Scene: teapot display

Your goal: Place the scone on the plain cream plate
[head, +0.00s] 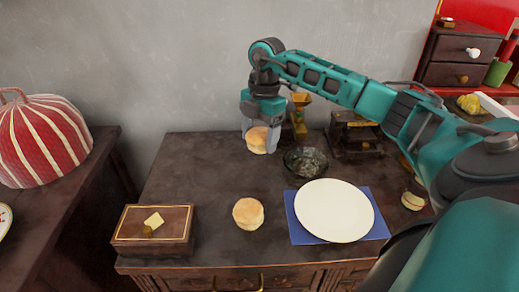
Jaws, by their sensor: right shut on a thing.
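My right gripper (260,128) is shut on a round golden scone (257,141) over the back part of the dark table. The plain cream plate (334,210) lies to the right and nearer, empty, on a blue mat (299,228). A second scone (248,214) rests on the table left of the plate. My left gripper is not in view.
A dark glass bowl (305,161) stands behind the plate. A wooden box (153,229) sits at the front left. Dark and brass items (355,133) stand at the back right. A red striped cover (40,140) is on another table at left. The table's left middle is clear.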

